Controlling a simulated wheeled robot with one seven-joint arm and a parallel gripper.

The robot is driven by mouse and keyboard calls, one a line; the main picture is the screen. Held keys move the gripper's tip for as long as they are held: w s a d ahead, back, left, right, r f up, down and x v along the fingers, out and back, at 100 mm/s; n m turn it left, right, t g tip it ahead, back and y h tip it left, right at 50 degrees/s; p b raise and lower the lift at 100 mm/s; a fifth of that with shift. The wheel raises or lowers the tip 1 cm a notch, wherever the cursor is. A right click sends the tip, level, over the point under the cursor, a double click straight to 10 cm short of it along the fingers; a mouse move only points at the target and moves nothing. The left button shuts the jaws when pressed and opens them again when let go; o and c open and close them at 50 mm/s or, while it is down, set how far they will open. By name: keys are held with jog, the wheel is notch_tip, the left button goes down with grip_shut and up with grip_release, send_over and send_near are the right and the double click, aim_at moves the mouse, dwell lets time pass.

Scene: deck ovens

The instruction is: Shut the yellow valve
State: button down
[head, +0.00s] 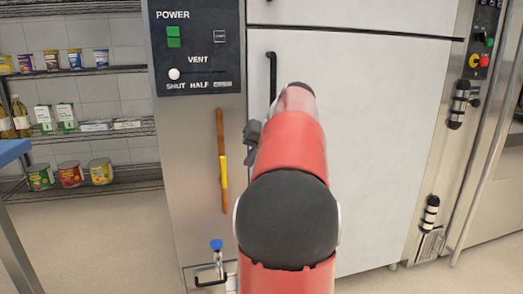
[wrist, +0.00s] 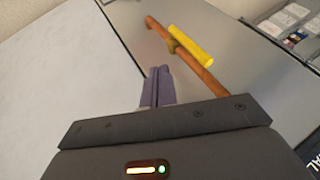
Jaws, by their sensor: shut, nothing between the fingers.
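The yellow valve handle (head: 224,172) is on a vertical copper pipe (head: 220,130) on the steel panel left of the white oven door. In the wrist view the handle (wrist: 192,46) lies roughly along the pipe (wrist: 205,77), standing a little off it. My gripper (head: 252,133) shows partly beside my red arm, to the right of the pipe and higher than the handle; the arm hides the rest. In the wrist view my gripper (wrist: 160,72) has its fingers together and empty, pointing at the panel, apart from the handle and pipe.
A control panel (head: 194,45) with a green switch and a vent slider is above the pipe. A black door handle (head: 271,75) is close to my gripper. A blue-topped fitting (head: 216,245) is low down. Shelves with cans and bottles (head: 75,132) stand at left.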

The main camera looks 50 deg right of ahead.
aim_at(224, 172)
jog(key=w+a, duration=0.3)
jog(key=shift+f, duration=0.25)
jog(key=shift+w+a+r, duration=0.1)
jog(key=shift+a, duration=0.05)
